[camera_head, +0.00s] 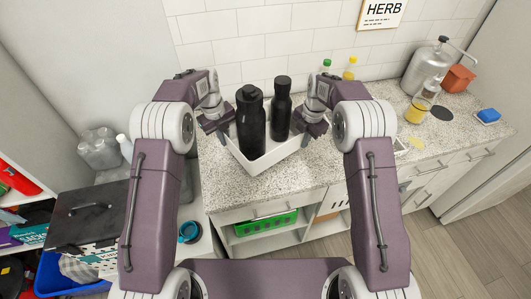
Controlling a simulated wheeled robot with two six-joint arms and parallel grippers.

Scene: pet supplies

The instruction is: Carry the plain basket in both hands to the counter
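The plain basket (262,162) is a white, open, low-walled box at the middle of the view, over the near part of the speckled counter (345,160). Two black bottles stand in it, a larger one (250,125) in front and a slimmer one (281,112) behind. I cannot tell whether its bottom touches the counter. My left gripper (218,128) is at the basket's left wall and appears shut on it. My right gripper (312,130) is at the right wall and also appears shut on it. The fingertips are partly hidden.
Green-capped (326,66) and yellow-capped (350,68) bottles stand by the tiled wall. Right are a metal canister (427,66), an orange pot (459,78), a yellow-filled glass (417,110) and a blue sponge (488,115). A green basket (265,223) sits on a shelf below.

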